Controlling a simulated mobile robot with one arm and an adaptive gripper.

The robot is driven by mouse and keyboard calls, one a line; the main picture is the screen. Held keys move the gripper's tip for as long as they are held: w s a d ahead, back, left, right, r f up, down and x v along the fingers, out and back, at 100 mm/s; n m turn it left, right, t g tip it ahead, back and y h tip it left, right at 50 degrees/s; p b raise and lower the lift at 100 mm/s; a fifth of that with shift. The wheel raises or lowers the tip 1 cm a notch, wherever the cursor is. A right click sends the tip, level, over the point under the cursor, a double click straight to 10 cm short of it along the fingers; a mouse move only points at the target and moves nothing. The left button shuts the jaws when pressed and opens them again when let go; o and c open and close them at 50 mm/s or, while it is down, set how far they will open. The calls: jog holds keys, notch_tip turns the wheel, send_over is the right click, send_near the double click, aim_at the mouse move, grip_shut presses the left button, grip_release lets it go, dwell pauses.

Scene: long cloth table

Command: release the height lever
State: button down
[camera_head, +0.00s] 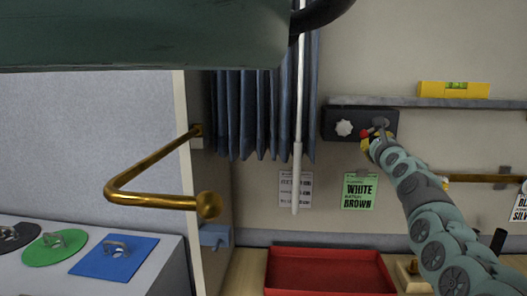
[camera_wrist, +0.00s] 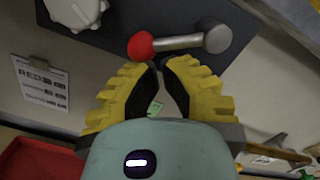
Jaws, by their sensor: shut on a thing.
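The lever, a grey metal bar with a red ball end (camera_wrist: 141,46), is mounted on a dark panel (camera_wrist: 190,12) on the wall. In the wrist view its bar runs right from the red ball to a round grey pivot. In the head view the red ball (camera_head: 366,134) shows at the panel's right part. My gripper (camera_wrist: 167,66) has yellow fingers with black inner pads; it is shut on the lever, its tips at the bar close beside the red ball. The exact contact is partly hidden. In the head view my gripper (camera_head: 374,144) is small at the panel's lower right.
A white knob (camera_head: 344,128) sits on the panel left of the lever. A grey shelf (camera_head: 410,102) with a yellow level (camera_head: 453,89) is above. A red tray (camera_head: 325,272) lies below. A brass bar (camera_head: 150,200) and blue curtain (camera_head: 240,115) are at left.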

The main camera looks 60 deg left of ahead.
jog(key=s+d+f+m, duration=0.3)
jog(key=s+d, duration=0.4)
jog(key=d, duration=0.1)
jog(key=shift+f, duration=0.25)
dwell(1.5)
dwell(0.4)
